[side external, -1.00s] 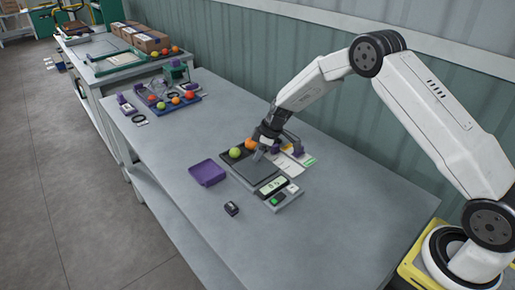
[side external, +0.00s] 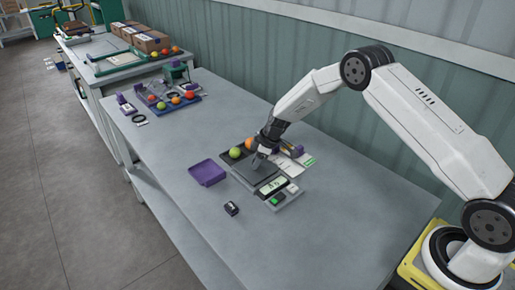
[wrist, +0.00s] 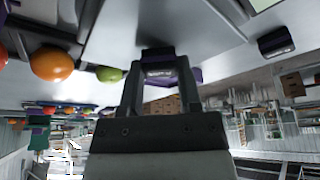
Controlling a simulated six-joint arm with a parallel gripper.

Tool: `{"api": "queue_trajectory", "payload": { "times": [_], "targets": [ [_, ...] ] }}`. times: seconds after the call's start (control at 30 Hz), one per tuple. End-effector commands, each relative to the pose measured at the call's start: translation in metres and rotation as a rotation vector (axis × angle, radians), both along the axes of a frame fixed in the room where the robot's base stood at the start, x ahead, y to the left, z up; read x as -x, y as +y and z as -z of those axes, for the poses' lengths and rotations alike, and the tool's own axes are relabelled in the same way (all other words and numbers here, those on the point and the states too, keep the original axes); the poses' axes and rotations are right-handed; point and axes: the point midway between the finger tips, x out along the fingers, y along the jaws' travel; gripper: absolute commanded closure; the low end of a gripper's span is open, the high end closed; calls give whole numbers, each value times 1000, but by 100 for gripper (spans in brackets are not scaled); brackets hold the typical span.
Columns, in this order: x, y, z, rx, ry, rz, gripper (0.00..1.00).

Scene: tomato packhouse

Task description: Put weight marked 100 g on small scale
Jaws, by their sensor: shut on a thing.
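My gripper (side external: 258,162) is over the small scale, close above the bare part of its dark pan (side external: 251,176); I cannot tell whether what it holds touches the pan. In the wrist view my gripper (wrist: 158,76) is shut on a small dark weight (wrist: 158,73) with a pale label, too small to read. The small scale's lit display (side external: 273,185) faces the front, its digits unclear. Another small black weight (side external: 232,208) with a pale label stands on the bench; it also shows in the wrist view (wrist: 276,41).
A green tomato (side external: 236,153) and an orange one (side external: 249,143) lie just behind my gripper. A purple tray (side external: 208,173) sits left of the scale. A blue tray (side external: 180,101) with several tomatoes is farther back. The front of the bench (side external: 290,245) is clear.

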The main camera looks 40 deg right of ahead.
Motion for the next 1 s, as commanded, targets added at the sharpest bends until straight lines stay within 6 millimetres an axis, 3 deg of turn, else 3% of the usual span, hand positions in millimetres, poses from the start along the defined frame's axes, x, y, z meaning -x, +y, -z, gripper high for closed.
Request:
{"api": "queue_trajectory", "payload": {
  "times": [0.2,0.23,0.3,0.33,0.73,1.0],
  "targets": [
    [0,0,3,0,0,0,100],
    [0,0,3,0,0,0,47],
    [0,0,3,0,0,0,25],
    [0,0,3,0,0,0,21],
    [0,0,1,0,0,0,21],
    [4,-4,-14,0,0,0,21]
  ]
}}
